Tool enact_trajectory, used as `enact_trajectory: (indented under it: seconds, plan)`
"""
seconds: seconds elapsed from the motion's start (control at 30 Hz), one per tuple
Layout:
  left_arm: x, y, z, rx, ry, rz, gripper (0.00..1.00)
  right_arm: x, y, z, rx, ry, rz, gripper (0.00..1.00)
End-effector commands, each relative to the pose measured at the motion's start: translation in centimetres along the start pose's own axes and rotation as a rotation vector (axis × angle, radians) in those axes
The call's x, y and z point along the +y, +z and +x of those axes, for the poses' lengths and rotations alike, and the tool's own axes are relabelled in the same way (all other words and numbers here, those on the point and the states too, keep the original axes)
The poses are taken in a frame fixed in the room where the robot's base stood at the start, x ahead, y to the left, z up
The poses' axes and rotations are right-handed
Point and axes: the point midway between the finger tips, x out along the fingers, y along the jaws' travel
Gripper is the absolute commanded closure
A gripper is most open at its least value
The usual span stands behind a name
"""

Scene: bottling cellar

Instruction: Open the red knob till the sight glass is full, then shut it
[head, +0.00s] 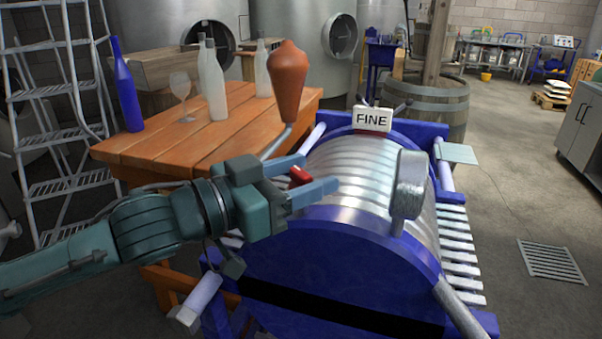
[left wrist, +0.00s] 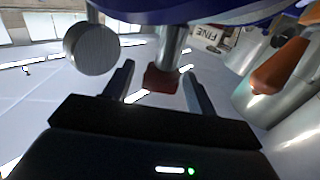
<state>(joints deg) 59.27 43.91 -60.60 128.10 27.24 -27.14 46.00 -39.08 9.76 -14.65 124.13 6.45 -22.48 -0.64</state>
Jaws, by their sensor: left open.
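My left gripper (head: 318,171) is open over the silver ribbed drum, its two fingers spread. A small red piece, which looks like the red knob (head: 300,175), shows between the fingers. In the left wrist view the red knob (left wrist: 160,80) is a block at the end of a short metal post. There it appears between the fingers of the left gripper (left wrist: 158,70), with a gap on each side. I cannot tell how far it is turned. I cannot make out a sight glass in either view. My right gripper is not in view.
A white FINE sign (head: 372,119) stands behind the drum (head: 350,165). A grey round-headed post (head: 409,185) rises at its right. An orange-brown handle (head: 289,80) stands up behind my gripper. Bottles and a glass stand on the wooden table (head: 150,150). Open floor lies right.

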Motion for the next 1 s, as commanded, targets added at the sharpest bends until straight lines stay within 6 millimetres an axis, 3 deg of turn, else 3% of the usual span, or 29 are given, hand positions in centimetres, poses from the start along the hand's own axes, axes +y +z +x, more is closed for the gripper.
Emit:
enact_trajectory:
  seconds: [0.17,0.7,1.0]
  plan:
    - [0.00,0.00,-0.02,0.000,0.000,0.000,0.45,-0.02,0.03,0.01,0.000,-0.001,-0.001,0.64]
    - [0.00,0.00,-0.05,0.000,0.000,-0.001,0.88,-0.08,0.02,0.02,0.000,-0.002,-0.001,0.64]
    - [0.19,0.06,-0.03,0.002,-0.044,-0.004,0.88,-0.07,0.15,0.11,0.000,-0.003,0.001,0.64]
